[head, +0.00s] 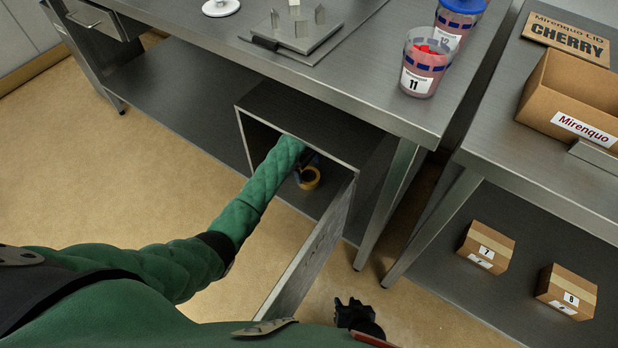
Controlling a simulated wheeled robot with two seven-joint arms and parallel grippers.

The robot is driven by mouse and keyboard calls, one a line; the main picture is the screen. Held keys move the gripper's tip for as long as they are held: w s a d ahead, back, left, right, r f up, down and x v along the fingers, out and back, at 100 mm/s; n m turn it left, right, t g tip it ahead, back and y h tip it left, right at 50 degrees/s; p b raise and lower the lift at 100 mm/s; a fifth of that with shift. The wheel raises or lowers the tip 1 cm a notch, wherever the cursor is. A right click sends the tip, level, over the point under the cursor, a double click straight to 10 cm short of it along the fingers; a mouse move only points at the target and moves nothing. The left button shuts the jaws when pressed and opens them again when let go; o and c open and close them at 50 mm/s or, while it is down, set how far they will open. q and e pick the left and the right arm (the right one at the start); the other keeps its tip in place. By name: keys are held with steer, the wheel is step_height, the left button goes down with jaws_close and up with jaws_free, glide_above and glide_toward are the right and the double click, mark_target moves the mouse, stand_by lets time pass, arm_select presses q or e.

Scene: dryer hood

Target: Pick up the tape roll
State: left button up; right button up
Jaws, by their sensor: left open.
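The tape roll (311,183) is a small yellow ring inside the open grey cabinet (262,103) on the shelf under the steel table. My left arm, in a green sleeve, reaches in through the cabinet's opening. My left gripper (309,165) is dark, open, and right at the tape roll; the sleeve and the shadow partly hide it. I cannot tell whether its fingers are around the roll or just beside it. My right gripper (352,311) is low in the view, over the floor, away from the cabinet; its jaw state is unclear.
The cabinet door (318,245) stands open, just right of my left arm. Table legs (390,205) stand to its right. On the tabletop are a cup marked 11 (424,66) and a metal stand (300,32). Numbered boxes (486,247) lie on the right table's lower shelf.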

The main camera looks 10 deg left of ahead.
mark_target(309, 180)
arm_select(q)
steer(key=f, duration=0.4)
steer(key=shift+s+d+f+b, duration=0.15)
steer(key=shift+s+f+b, duration=0.15)
steer(key=shift+b, duration=0.1)
steer(key=c, duration=1.1)
steer(key=shift+r, duration=0.1)
